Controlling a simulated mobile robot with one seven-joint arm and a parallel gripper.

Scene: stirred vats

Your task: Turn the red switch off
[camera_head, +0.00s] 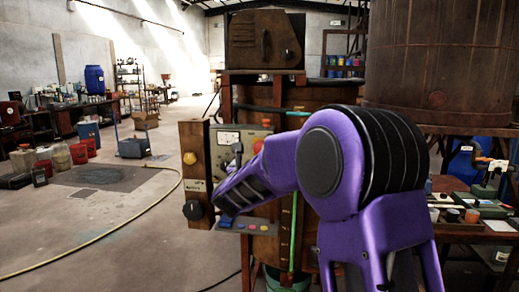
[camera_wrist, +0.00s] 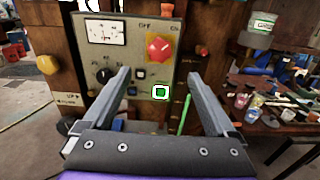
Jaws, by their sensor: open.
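The red switch (camera_wrist: 158,47) is a red rotary knob on an orange plate, high on the beige control panel (camera_wrist: 115,58) in the wrist view. "OFF" is lettered above it and "ON" to its upper right; I cannot tell exactly which way it points. My gripper (camera_wrist: 158,75) is open and empty, its two fingers reaching toward the panel. The knob lies just beyond and above the gap between the fingertips, with no contact visible. In the head view my purple arm covers much of the panel (camera_head: 226,138).
The panel also has a dial gauge (camera_wrist: 104,31), a black knob (camera_wrist: 104,74) and a lit green button (camera_wrist: 160,92). A yellow knob (camera_wrist: 47,64) is on the wooden post at left. A cluttered bench (camera_wrist: 270,98) stands at right. The floor at left (camera_head: 120,225) is mostly clear, crossed by a yellow hose.

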